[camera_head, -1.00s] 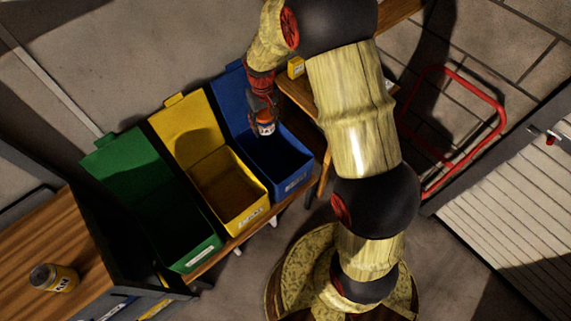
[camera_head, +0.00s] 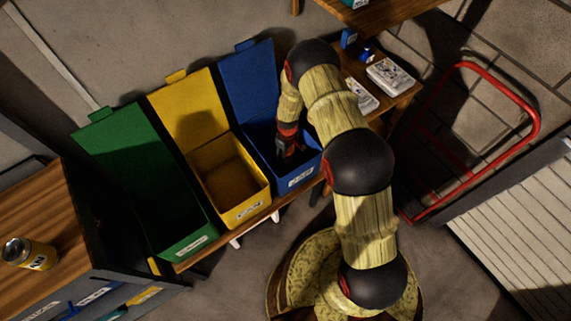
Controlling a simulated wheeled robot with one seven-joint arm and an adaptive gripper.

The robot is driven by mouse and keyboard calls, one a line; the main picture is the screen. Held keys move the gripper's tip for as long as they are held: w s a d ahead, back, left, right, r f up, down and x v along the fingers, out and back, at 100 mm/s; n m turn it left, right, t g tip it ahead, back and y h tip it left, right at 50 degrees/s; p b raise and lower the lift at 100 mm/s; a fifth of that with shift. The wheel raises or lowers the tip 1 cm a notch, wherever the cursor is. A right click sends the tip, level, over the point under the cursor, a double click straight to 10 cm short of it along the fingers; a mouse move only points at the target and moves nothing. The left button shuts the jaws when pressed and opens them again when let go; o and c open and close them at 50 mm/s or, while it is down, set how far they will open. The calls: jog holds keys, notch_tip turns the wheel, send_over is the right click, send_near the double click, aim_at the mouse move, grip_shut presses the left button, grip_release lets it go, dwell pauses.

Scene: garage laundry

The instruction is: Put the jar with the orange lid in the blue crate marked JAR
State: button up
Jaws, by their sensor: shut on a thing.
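The blue crate (camera_head: 303,178) stands at the right end of a row of three crates, its lid raised behind it and a white label on its front. My gripper (camera_head: 287,150) reaches down into the blue crate, below the level of its rim. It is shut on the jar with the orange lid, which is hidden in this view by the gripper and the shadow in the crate. I cannot tell whether the jar touches the crate floor.
A yellow crate (camera_head: 246,213) and a green crate (camera_head: 184,246) stand to the left, lids raised. A yellow can (camera_head: 30,254) is on the wooden top at left. Small boxes (camera_head: 391,77) lie on a shelf at right, near a red hand truck (camera_head: 537,115).

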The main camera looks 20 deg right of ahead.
jog(key=shift+f+b, duration=1)
jog(key=shift+f, duration=2.55)
jog(key=shift+f, duration=0.1)
jog(key=shift+f+b, duration=0.25)
jog(key=shift+b, duration=0.05)
jog(key=o, duration=1.4)
